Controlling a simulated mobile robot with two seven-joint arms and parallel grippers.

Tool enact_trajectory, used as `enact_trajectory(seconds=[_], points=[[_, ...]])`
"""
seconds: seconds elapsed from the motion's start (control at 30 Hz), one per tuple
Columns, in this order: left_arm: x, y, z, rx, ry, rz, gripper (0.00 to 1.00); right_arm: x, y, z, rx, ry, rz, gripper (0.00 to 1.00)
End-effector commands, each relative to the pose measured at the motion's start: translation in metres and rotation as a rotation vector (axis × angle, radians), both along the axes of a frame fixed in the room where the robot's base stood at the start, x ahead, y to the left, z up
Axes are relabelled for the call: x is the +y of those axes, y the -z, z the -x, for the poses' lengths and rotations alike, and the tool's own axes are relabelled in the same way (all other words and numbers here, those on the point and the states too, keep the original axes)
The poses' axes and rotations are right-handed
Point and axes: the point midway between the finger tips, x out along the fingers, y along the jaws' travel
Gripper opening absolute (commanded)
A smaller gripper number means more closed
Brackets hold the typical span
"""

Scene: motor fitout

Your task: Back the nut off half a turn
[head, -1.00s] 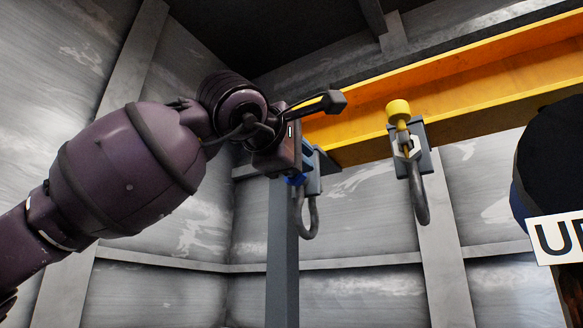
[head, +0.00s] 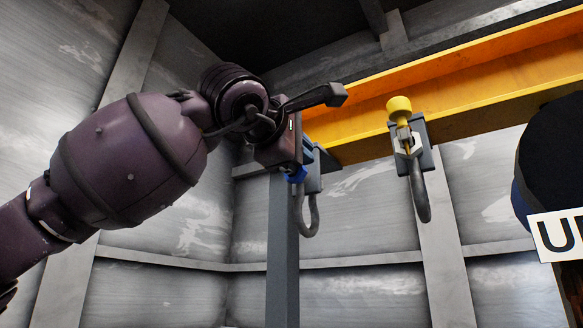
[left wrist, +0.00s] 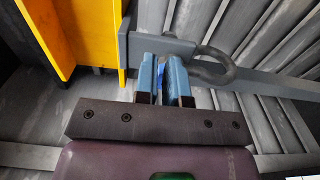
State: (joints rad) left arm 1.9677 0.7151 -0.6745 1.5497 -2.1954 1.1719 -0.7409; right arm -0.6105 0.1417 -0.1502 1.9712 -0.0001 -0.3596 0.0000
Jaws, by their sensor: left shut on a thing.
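My left gripper (left wrist: 163,85) is shut on a small bright blue part (left wrist: 160,77) at the left grey bracket (head: 315,171). This seems to be the nut, but the fingers cover most of it and its shape cannot be made out. A grey shackle (head: 309,214) hangs below the bracket, and its loop shows at the upper right in the left wrist view (left wrist: 215,68). In the head view my wrist hides the upper part of the bracket. My right gripper is not in view.
A yellow-orange beam (head: 460,90) runs above the brackets. To the right hangs another bracket (head: 427,160) with a yellow cap (head: 399,107), a pale hex nut and a hook. A grey post (head: 283,255) stands below. A dark round object with a lettered sign (head: 560,236) is at far right.

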Motion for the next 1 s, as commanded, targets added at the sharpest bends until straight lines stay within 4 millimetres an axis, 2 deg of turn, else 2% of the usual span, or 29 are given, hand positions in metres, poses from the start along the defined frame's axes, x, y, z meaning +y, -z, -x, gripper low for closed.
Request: enact_trajectory(seconds=[0.5, 0.8, 0.87, 1.0], points=[[0.027, 0.001, 0.041, -0.003, 0.001, 0.002, 0.0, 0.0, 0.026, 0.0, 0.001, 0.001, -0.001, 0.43], [0.03, 0.0, 0.047, -0.001, 0.002, 0.001, 0.0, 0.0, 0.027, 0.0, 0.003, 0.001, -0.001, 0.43], [0.03, 0.0, 0.047, -0.001, 0.003, 0.001, 0.0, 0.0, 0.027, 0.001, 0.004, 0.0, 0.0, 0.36], [0.027, 0.008, 0.043, 0.015, 0.024, 0.005, 0.0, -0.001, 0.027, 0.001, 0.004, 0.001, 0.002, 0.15]])
